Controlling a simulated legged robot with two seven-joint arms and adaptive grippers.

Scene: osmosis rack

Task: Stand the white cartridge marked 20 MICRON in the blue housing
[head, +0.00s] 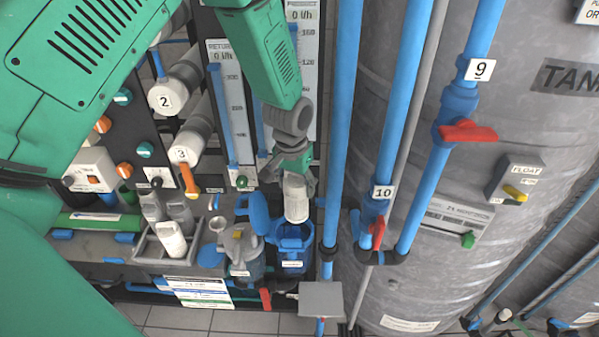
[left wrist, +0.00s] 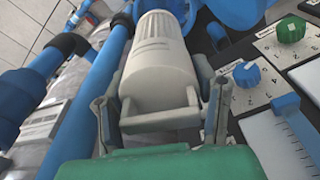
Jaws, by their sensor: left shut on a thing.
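The white cartridge (head: 296,203) is in my left gripper (head: 295,178), which is shut on its upper end. It hangs roughly upright above the open blue housing (head: 292,246), its lower end close to the housing's mouth. In the left wrist view the cartridge (left wrist: 155,65) lies between the two grey fingers of the left gripper (left wrist: 160,100). Its label is too small to read. A blue part (left wrist: 160,8) shows at the cartridge's far end there, partly hidden by it. My right gripper is in neither view.
A grey housing (head: 241,252) stands left of the blue one, and a blue lid (head: 258,212) is raised beside it. A grey tray (head: 146,253) holds several cartridges. A vertical blue pipe (head: 343,130) runs close on the right. A red valve handle (head: 265,299) sits below.

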